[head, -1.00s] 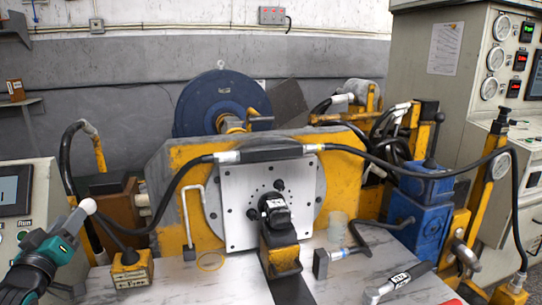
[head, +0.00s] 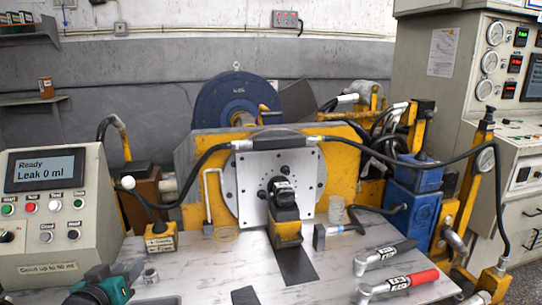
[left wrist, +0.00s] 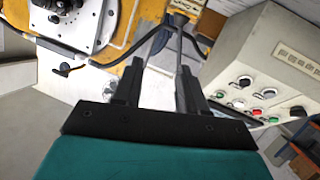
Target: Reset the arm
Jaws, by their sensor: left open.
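My left gripper (head: 130,268) shows at the bottom left of the head view, teal with dark fingers. It is open, below and apart from the white-knobbed lever (head: 128,183). The lever leans left out of a yellow base (head: 161,239). In the left wrist view my left gripper (left wrist: 160,65) has its two fingers apart and I see nothing held between them. The motor rig has a light square plate (head: 250,180) with a black fitting at its middle. My right gripper is not in view.
A control box (head: 60,215) with a screen reading "Ready, Leak 0 ml" stands at the left. Torque-wrench-like tools (head: 410,281) with black and red grips lie on the front right of the bench. A black hose (head: 420,166) arches over the rig.

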